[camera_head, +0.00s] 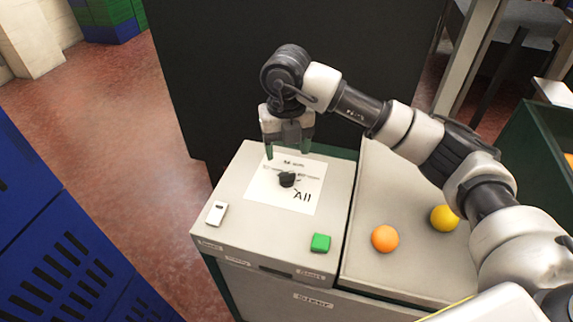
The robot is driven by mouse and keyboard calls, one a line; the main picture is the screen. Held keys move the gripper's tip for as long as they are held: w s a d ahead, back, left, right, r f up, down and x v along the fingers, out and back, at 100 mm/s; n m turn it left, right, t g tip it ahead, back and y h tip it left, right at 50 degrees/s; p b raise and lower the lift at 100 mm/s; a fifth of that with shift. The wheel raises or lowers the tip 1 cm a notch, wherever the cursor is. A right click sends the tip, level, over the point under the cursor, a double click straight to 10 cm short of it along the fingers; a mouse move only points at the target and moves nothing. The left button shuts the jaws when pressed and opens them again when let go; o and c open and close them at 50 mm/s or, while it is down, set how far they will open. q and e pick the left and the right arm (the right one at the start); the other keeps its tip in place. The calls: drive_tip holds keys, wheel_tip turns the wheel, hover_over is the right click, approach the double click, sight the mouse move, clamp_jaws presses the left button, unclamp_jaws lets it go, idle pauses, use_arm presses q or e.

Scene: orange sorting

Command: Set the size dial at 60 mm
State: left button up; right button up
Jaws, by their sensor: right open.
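The size dial is a small black knob (287,180) on a white label sheet (262,194) on top of the light grey control box (228,190). The sheet carries small print around the knob and a large "All" at its lower right. The print is too small to read surely, and I cannot tell where the knob points. My right gripper (287,154) hangs above the far part of the sheet, fingers down and apart, with nothing between them. It is a little beyond the knob and does not appear to touch it. My left gripper is not in view.
A green button (320,242) and a white switch (216,213) sit on the control box. An orange fruit (385,238) and a yellow fruit (444,218) lie on the grey surface to the right. Blue crates (75,260) stand at left. A dark panel (230,80) rises behind.

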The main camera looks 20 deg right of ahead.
wheel_tip(320, 180, up, 4)
idle(0.5)
